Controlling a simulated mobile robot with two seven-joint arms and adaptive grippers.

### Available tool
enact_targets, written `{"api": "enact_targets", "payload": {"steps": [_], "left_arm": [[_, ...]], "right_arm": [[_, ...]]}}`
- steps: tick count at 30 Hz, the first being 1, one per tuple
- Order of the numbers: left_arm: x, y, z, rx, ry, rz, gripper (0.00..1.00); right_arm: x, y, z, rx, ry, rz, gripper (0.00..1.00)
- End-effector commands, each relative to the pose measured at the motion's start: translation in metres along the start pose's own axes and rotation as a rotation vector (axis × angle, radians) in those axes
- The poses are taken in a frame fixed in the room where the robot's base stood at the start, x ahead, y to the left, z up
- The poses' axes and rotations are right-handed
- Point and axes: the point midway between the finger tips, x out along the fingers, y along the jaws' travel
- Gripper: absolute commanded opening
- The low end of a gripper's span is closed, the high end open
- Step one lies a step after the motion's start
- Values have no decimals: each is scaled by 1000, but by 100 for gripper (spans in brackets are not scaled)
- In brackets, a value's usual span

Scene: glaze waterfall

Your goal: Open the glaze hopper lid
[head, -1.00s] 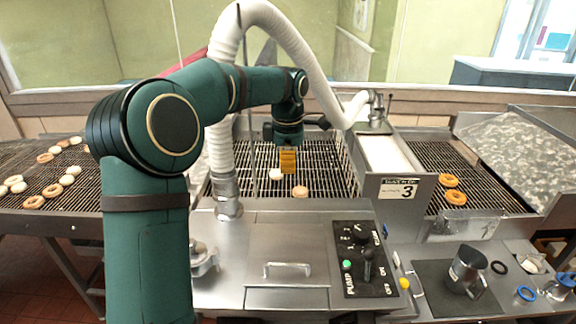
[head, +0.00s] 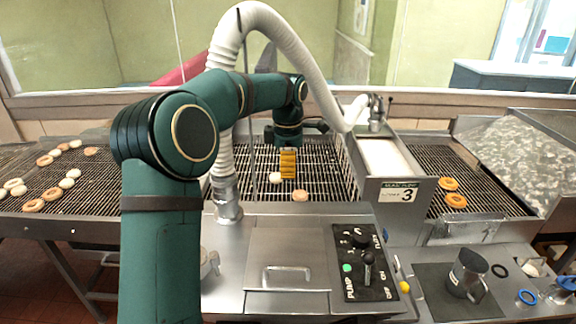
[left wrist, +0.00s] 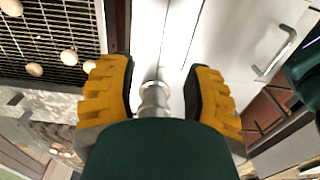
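The glaze hopper lid (head: 288,247) is a flat, closed steel panel on the machine's front, with a bar handle (head: 288,275) near its front edge. The handle also shows at the upper right in the left wrist view (left wrist: 284,50). My left gripper (head: 288,176) has yellow ribbed fingers and hangs above the wire conveyor, behind the lid and apart from it. In the left wrist view its fingers (left wrist: 162,98) are spread, and a metal pipe fitting (left wrist: 154,97) shows beyond the gap. Nothing is held. My right gripper is not in view.
A white hose (head: 296,52) arches behind my left arm down to a fitting left of the lid. A black control panel (head: 364,262) sits right of the lid. A metal pitcher (head: 466,273) stands farther right. Donuts lie on the wire conveyor (head: 325,165).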

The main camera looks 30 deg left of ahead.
Motion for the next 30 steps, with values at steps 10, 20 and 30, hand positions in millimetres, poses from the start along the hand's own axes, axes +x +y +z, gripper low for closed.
{"api": "enact_targets", "payload": {"steps": [10, 20, 30], "left_arm": [[0, 0, 0, 0, 0, 0, 50], [-20, 0, 0, 0, -1, 2, 50], [-51, 0, 0, 0, 0, 2, 50]], "right_arm": [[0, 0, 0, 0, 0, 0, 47], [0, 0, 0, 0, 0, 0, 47], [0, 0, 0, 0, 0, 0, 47]]}}
